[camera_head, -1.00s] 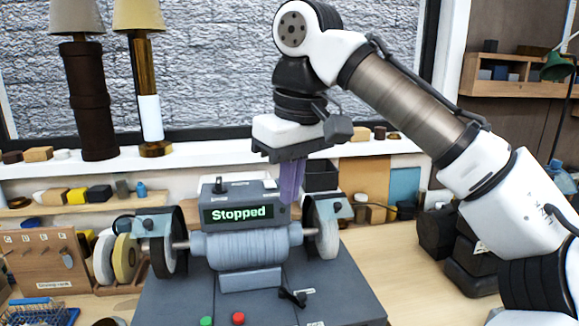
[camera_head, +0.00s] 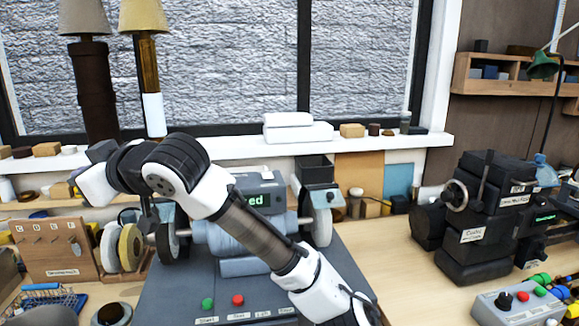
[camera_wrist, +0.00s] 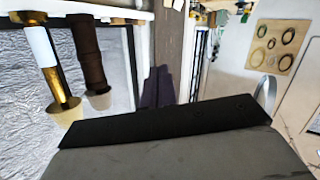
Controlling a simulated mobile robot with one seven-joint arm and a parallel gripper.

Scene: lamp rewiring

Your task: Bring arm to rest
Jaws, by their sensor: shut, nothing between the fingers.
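My arm reaches from the bottom right over the grinder (camera_head: 262,263) in the head view, and its white and black wrist end is at the left, above the bench. My gripper's two dark purple fingers (camera_wrist: 157,85) show in the wrist view, close together and empty. In the head view the fingers are not clearly visible. My forearm covers part of the grinder and its display (camera_head: 258,200), of which only "ed" can be read.
A dark lamp (camera_head: 97,100) and a brass lamp (camera_head: 148,55) stand on the window sill behind my wrist. A wooden rack (camera_head: 52,255) and wheels are at the left. A black machine (camera_head: 480,215) and a control box (camera_head: 518,305) are at the right.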

